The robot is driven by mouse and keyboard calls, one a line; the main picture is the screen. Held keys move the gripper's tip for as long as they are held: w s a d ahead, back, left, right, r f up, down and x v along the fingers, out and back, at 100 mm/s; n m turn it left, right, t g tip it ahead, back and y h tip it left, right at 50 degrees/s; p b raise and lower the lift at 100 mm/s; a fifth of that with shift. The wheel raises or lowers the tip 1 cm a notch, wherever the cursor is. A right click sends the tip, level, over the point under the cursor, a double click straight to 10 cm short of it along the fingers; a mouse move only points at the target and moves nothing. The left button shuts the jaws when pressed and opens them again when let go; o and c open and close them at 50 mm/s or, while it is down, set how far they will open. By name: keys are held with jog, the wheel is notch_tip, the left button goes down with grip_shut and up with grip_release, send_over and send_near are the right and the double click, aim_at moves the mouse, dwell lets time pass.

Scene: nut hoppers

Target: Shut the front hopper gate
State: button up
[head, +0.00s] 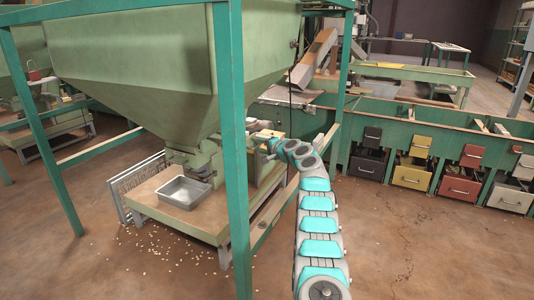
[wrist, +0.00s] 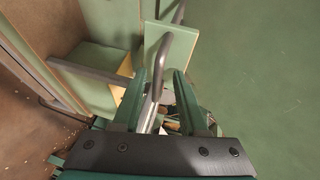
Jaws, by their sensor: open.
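The large green front hopper (head: 140,70) hangs in a teal frame in the head view, with its outlet (head: 195,158) above a wooden-topped stand. In the wrist view a light green plate (wrist: 176,52) carries a grey bent bar handle (wrist: 158,72), which looks like the gate's handle. My gripper (wrist: 160,76) is open, with one dark green finger on each side of the bar. Whether either finger touches the bar I cannot tell. In the head view my arm reaches to the right side of the outlet, and the gripper there is too small to make out.
A metal tray (head: 184,193) sits on the stand (head: 160,217) under the outlet. A teal post (head: 232,150) stands left of my arm, another (head: 344,80) behind it. Nuts lie scattered on the floor. Coloured bins (head: 413,171) line the right.

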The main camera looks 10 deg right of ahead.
jog(key=b+v, duration=0.2)
jog(key=shift+s+b, duration=0.15)
jog(key=shift+b, duration=0.25)
jog(key=v, duration=0.3)
jog(key=shift+d+b, duration=0.2)
jog(key=shift+b, duration=0.15)
jog(key=shift+s+d, duration=0.35)
jog(key=shift+s, duration=0.3)
